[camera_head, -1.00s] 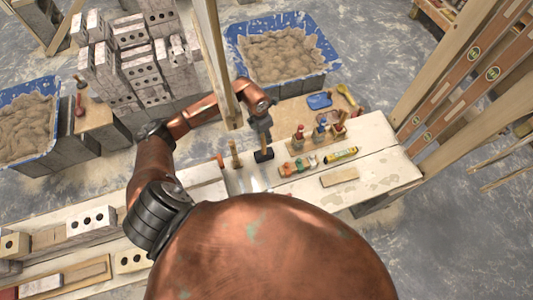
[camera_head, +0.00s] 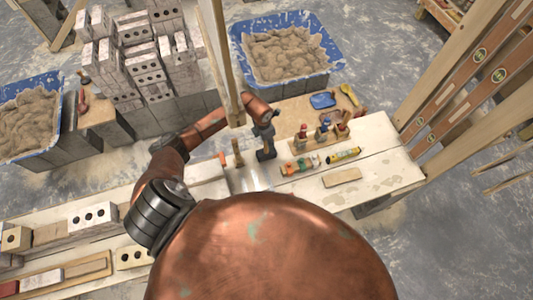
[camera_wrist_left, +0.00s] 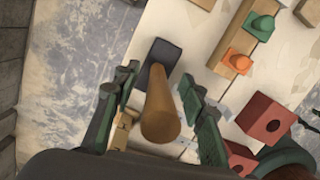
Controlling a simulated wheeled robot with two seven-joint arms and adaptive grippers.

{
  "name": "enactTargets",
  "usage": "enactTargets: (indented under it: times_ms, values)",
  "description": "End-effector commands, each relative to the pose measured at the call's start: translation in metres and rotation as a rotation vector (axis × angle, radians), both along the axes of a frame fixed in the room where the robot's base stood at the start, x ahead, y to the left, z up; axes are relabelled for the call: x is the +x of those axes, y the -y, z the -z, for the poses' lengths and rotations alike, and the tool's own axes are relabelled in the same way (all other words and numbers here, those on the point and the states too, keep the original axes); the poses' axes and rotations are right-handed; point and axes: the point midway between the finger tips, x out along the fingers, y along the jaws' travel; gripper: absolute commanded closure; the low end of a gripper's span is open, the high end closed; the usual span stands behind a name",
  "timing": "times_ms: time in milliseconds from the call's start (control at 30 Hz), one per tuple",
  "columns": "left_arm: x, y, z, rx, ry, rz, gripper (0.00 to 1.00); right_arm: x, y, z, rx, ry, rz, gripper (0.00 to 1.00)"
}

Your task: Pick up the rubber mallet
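The rubber mallet stands upright on its dark head (camera_head: 266,155) on the pale bench. In the left wrist view its round wooden handle (camera_wrist_left: 161,112) points up toward the camera, with the dark head (camera_wrist_left: 160,57) below it. My left gripper (camera_head: 264,138) is over the mallet. In the left wrist view the fingers of my left gripper (camera_wrist_left: 157,92) are open on either side of the handle, with gaps visible. The handle's far side is hidden in the head view by the gripper. My right gripper is not in view.
A wooden-handled tool (camera_head: 237,153) stands close left of the mallet. A blue mortar tub (camera_head: 287,50) is behind.

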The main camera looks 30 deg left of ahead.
Motion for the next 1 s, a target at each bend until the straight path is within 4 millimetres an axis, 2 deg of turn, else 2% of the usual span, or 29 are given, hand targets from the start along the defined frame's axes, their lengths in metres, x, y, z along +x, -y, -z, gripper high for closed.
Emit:
enactTargets:
  times_ms: [100,633,1000]
  values:
    - [0.0,0.0,0.0,0.0,0.0,0.0,0.63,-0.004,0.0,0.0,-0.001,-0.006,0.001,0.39]
    - [0.0,0.0,0.0,0.0,0.0,0.001,0.99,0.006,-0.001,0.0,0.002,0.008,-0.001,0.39]
    - [0.001,0.0,-0.002,0.0,0.002,0.001,1.0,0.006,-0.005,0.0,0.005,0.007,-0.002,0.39]
